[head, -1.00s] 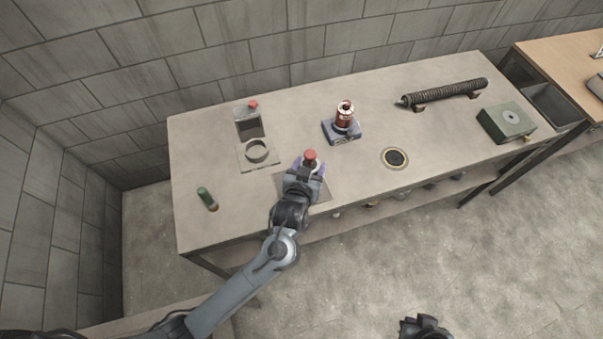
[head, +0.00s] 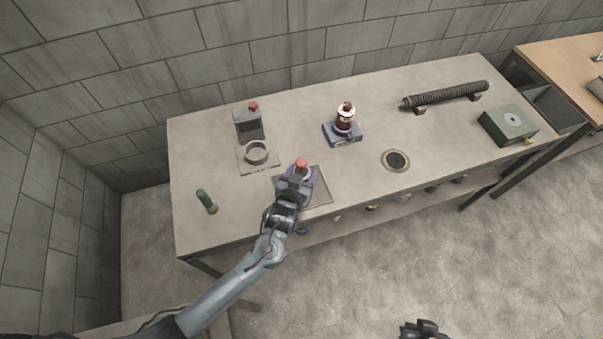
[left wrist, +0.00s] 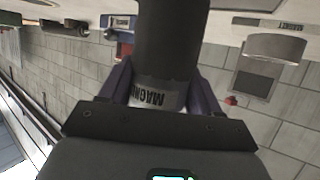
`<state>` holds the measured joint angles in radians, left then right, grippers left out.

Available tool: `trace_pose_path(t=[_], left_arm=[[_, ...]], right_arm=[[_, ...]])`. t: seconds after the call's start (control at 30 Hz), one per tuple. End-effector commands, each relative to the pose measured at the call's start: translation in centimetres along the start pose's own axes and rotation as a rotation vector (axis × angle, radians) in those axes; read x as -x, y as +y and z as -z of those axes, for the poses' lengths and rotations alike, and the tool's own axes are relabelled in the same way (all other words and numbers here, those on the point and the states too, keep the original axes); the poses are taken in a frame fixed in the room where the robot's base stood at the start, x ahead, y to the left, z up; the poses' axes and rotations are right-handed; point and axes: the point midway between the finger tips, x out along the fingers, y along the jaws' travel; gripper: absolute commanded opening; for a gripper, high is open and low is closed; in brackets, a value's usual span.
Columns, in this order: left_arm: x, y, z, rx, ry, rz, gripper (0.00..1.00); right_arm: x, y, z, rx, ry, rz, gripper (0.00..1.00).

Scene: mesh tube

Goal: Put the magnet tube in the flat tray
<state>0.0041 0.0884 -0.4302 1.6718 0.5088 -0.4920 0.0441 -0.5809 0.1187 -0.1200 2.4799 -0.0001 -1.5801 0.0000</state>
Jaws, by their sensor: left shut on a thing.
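My left gripper (head: 298,178) is shut on the magnet tube, whose red end (head: 301,163) shows above the fingers in the head view. In the left wrist view the tube (left wrist: 172,45) is a thick dark cylinder with a pale band lettered "MAGN", between the purple fingers. The flat tray (head: 321,194) is a thin grey square at the bench's front edge, partly hidden under my left gripper and arm. The tube is over or near the tray's left side; its height above it is unclear. My right gripper (head: 424,329) is dark and cut off at the bottom edge.
Behind are a ring holder (head: 256,153) and a box with a red knob (head: 247,122). A red-and-black piece on a blue stand (head: 343,136) and a round inset (head: 396,160) lie right of the tray.

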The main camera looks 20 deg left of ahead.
Motion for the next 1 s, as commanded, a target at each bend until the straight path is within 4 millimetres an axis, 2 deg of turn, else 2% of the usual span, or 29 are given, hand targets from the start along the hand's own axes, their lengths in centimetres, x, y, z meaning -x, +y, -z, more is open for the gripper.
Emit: trace_pose_path(t=[0.17,0.2,0.33,0.73,0.87,1.0], left_arm=[[-0.1,0.0,-0.2,0.001,0.002,0.000,0.22],[-0.1,0.0,-0.3,0.000,0.000,0.000,0.67],[-0.1,0.0,-0.3,0.000,0.000,0.000,0.87],[0.1,0.0,0.1,0.000,0.000,0.000,0.88],[1.5,0.0,0.0,0.000,-0.001,0.001,0.88],[3.9,0.0,0.0,0.001,-0.002,0.000,0.88]], right_arm=[[-0.1,0.1,-0.1,0.004,0.000,-0.003,0.00],[-0.1,0.1,-0.1,0.004,0.000,-0.003,0.00],[-0.1,0.1,0.0,0.005,0.000,-0.004,0.00],[0.1,0.1,0.0,0.003,0.000,-0.003,0.00],[0.3,0.1,0.1,0.001,0.001,-0.001,0.00],[0.8,0.0,0.3,-0.001,0.002,0.001,0.00]])
